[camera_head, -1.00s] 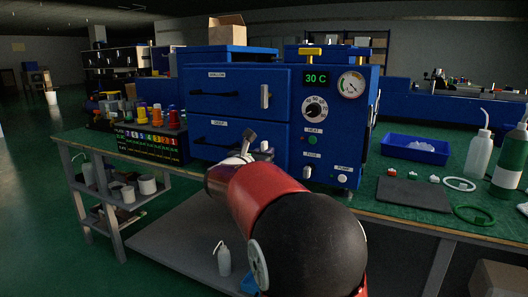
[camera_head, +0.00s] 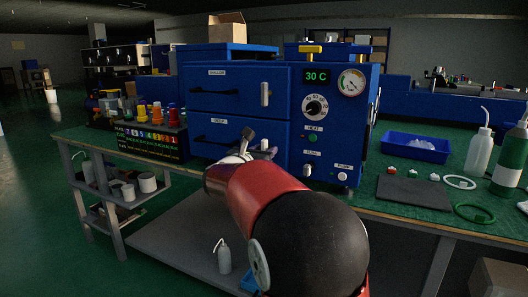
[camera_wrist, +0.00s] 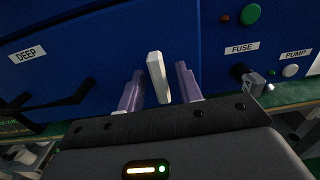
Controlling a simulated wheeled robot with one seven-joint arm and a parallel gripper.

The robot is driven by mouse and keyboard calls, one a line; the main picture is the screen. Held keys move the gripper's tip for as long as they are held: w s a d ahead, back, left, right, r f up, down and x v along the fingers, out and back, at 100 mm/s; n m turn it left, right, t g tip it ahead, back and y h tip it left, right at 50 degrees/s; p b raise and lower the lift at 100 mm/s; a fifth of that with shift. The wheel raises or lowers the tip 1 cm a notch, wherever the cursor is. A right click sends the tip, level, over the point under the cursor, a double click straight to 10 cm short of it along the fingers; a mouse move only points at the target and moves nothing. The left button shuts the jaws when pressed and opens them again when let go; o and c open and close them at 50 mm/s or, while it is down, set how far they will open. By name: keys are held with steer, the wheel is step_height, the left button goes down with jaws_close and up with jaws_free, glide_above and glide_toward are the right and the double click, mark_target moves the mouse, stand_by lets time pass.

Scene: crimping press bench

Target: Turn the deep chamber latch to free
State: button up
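The deep chamber latch (camera_wrist: 158,78) is a pale upright bar on the blue press front, right of the DEEP label (camera_wrist: 28,54). In the wrist view it stands nearly vertical, slightly tilted. My gripper (camera_wrist: 160,71) is open, with one purple-grey finger on each side of the latch. Gaps show between both fingers and the bar. In the head view my arm and wrist hide most of the deep latch. The deep chamber door (camera_head: 225,134) appears closed, with a dark handle.
The shallow door above has its own upright latch (camera_head: 265,94). Right of the doors is a panel with a dial (camera_head: 314,108), gauge, green button (camera_head: 313,138), and the fuse (camera_head: 308,171) and pump knobs. A blue tray (camera_head: 415,147) and bottles stand on the bench at right.

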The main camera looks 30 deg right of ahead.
steer(key=v, duration=0.7)
steer(key=shift+b, duration=0.45)
steer(key=shift+s+a, duration=0.1)
steer(key=s+f+m+g+y, duration=0.3)
steer(key=s+f+m, duration=0.2)
steer(key=s+m, duration=0.3)
steer(key=s+f+m+g+y, duration=0.25)
steer(key=s+f+m, duration=0.3)
steer(key=s, duration=0.45)
steer(key=s+a+f+m+y, duration=0.8)
steer(key=s+a+m, duration=0.4)
steer(key=shift+s+a+y, duration=0.2)
steer(key=shift+s+y, duration=0.15)
steer(key=shift+s, duration=0.05)
